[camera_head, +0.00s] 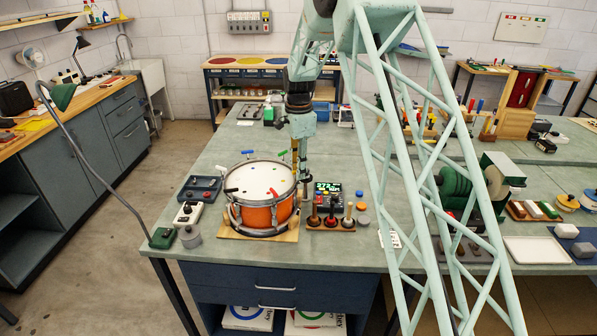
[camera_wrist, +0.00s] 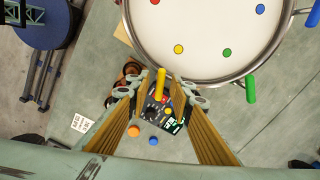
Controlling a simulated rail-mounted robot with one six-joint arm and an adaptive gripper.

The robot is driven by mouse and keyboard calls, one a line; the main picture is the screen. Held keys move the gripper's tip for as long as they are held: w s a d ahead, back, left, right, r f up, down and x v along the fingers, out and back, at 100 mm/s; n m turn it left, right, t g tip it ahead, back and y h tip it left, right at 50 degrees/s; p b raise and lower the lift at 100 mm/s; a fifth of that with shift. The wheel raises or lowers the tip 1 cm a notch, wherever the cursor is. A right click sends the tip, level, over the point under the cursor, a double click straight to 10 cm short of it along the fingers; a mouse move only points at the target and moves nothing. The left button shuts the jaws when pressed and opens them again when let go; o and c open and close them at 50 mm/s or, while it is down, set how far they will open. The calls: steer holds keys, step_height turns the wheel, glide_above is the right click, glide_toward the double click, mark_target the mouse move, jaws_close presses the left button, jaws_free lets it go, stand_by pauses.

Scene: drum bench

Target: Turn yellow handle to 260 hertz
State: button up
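The drum (camera_head: 262,217) has an orange shell and a white head and stands on a wooden board. Its head shows red, yellow, green and blue dots in the wrist view (camera_wrist: 215,25). The yellow handle (camera_wrist: 160,84) is at the drum's rim, between my fingertips with a gap on both sides. My gripper (camera_wrist: 165,88) is open and points down beside the rim. In the head view my gripper (camera_head: 303,172) is at the drum's right side, and I cannot make out the yellow handle there. A tuner box (camera_head: 328,196) with a green display stands right of the drum; its reading is too small.
A green handle (camera_wrist: 251,88) and a blue handle (camera_wrist: 313,13) sit along the rim. A rack with dark and pale knobs (camera_head: 330,222) and small round pucks (camera_head: 361,206) lie right of the drum. A dark tray (camera_head: 200,188) is left of it.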

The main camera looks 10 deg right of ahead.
steer(key=shift+f, duration=0.3)
jaws_close()
steer(key=shift+n, duration=0.5)
steer(key=n, duration=0.3)
steer(key=shift+n, duration=2.3)
